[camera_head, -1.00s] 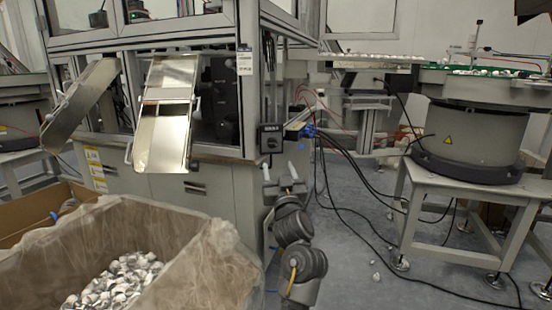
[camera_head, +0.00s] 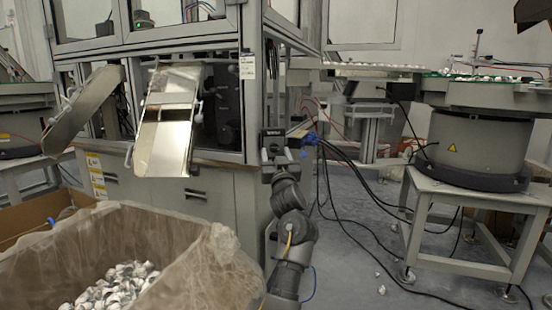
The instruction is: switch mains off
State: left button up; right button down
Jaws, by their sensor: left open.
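The mains switch (camera_head: 272,137) is a small dark box on the front corner post of the machine cabinet. Its upper part shows; its lower part is close behind my gripper in the picture. My left gripper (camera_head: 282,163) is open and points away from me, just below and in front of the switch box. I cannot tell whether its fingers touch the switch, and the knob's position is too small and partly hidden to read. My right gripper is not in view.
Blue connectors and cables (camera_head: 318,139) hang just right of the switch. A lined carton (camera_head: 190,245) of caps stands front left. Metal chutes (camera_head: 163,140) stick out of the cabinet at left. A bowl feeder (camera_head: 480,150) stands on a table at right.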

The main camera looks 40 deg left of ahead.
pick_arm(q)
jog(key=shift+w+a+r, duration=0.15)
jog(key=shift+w+a, duration=0.1)
jog(key=shift+a, duration=0.05)
jog(key=shift+c, duration=0.2)
jog(key=c, duration=0.9)
